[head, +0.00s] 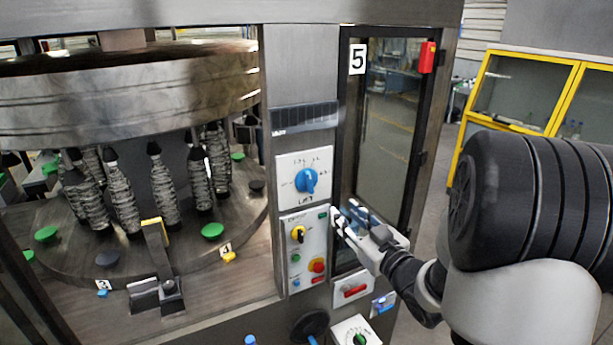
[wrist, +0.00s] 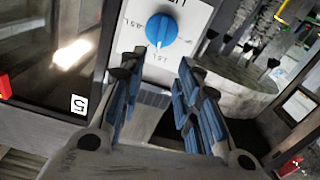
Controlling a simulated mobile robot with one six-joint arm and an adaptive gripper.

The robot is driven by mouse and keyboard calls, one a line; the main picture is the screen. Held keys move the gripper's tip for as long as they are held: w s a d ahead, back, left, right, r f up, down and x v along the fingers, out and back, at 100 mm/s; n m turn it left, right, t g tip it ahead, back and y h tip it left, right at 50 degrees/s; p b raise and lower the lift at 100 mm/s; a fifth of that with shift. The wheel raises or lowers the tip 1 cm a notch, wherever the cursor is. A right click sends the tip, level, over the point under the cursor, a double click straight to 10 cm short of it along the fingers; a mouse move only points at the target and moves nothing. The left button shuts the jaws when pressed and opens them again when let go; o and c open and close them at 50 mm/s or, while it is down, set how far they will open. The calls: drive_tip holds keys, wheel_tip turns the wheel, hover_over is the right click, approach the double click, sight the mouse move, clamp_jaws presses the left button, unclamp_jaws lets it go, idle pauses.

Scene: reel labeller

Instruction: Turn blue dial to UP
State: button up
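The blue dial (head: 306,180) sits on a white plate (head: 304,160) marked LIFT, on the machine's front panel. Its pointer looks roughly upward in the head view, but the small position labels are too blurred to read there. The dial also shows in the wrist view (wrist: 161,30), at the top centre, with the picture turned over. My gripper (head: 340,220) is to the lower right of the dial in the head view, apart from it. In the wrist view its two blue-padded fingers (wrist: 158,85) are spread wide with nothing between them.
Below the dial is a control box (head: 304,250) with a yellow-and-black knob (head: 298,233) and a red button (head: 317,266). A glass door (head: 390,130) labelled 5 is right of the panel. The rotary bottle machine (head: 140,220) stands left.

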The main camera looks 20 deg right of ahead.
sight(311, 182)
drive_tip(key=w+p, duration=0.1)
drive_tip(key=w, duration=0.4)
drive_tip(key=w+p, duration=0.1)
drive_tip(key=w, duration=0.5)
drive_tip(key=w+p, duration=0.1)
drive_tip(key=w, duration=0.5)
drive_tip(key=shift+a, duration=0.4)
drive_tip(key=shift+c, duration=0.3)
clamp_jaws()
